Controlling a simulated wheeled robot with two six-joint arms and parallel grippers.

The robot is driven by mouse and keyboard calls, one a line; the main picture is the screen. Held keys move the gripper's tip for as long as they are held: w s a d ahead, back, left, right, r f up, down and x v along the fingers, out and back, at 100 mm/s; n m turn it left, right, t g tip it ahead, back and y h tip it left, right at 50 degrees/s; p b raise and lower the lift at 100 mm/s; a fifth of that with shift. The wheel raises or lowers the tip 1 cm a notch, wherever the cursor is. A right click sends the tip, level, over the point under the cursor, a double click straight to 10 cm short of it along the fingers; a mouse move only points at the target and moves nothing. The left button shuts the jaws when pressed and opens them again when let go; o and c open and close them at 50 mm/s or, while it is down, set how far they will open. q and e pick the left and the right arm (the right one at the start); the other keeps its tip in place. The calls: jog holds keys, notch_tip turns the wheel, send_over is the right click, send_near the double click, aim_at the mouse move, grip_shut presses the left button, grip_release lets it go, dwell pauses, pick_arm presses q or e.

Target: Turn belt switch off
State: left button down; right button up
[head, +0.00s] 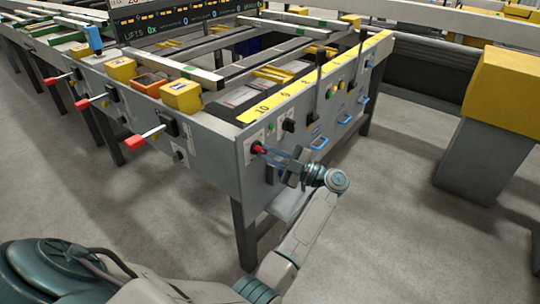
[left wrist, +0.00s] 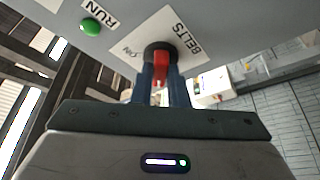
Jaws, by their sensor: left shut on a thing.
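The belt switch (head: 258,149) is a red handle on a white plate near the left corner of the table's grey front panel. In the left wrist view the red switch handle (left wrist: 161,68) sits in a dark round base on a plate marked BELTS. My left gripper (head: 266,155) is at the switch, its blue fingers pointing at the panel. In the left wrist view the fingers (left wrist: 162,80) stand on both sides of the red handle, shut on it. The fingers hide the handle's lower part. My right gripper is not in view.
A green RUN button (left wrist: 91,27) is close by on the panel. A black knob (head: 289,125), black levers and blue handles (head: 319,142) line the panel to the right. Red-tipped levers (head: 136,141) stick out on the left side. The floor in front is clear.

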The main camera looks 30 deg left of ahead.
pick_arm(q)
jog(key=c, duration=1.4)
grip_release()
jog(key=shift+c, duration=0.2)
